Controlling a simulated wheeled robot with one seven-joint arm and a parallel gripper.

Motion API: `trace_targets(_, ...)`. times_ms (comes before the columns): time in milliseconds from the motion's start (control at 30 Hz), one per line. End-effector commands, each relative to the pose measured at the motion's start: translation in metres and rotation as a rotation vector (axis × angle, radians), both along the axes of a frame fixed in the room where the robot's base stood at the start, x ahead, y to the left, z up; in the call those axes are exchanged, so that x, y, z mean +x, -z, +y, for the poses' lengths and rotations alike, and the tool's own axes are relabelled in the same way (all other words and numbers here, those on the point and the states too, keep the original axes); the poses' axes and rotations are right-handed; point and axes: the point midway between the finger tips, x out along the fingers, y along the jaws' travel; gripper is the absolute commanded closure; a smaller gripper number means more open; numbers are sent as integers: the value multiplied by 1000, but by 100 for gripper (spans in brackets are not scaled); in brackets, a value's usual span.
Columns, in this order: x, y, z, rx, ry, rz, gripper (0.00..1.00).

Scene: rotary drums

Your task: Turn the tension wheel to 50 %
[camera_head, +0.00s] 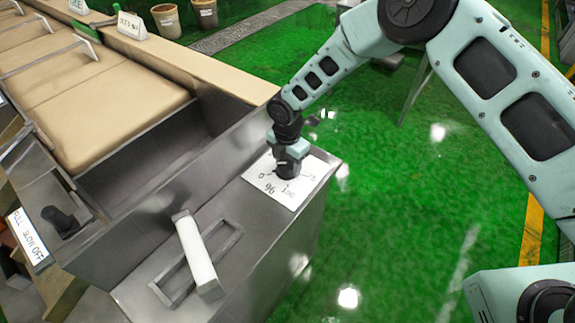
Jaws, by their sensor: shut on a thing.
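A white dial plate (275,193) lies on the metal cabinet top, marked with "0", "%", "100" and a partly covered mark at the right. My gripper (287,172) points down over the middle of the plate and is shut on the tension wheel. The wheel is hidden beneath and inside the gripper, so its pointer and setting cannot be read. My arm reaches in from the upper right.
A white lever handle (196,253) in a metal frame stands on the cabinet top (243,225) in front of the plate. An open metal trough (150,150) lies left. A black knob (62,222) sits by a "full slow off" sign (29,240). Green floor (400,215) at right is clear.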

Motion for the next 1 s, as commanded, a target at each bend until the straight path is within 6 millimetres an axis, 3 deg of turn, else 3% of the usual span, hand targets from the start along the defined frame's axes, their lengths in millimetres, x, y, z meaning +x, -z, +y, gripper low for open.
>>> trace_targets(1000, -2, 1, 0, 2, 950, -2, 70)
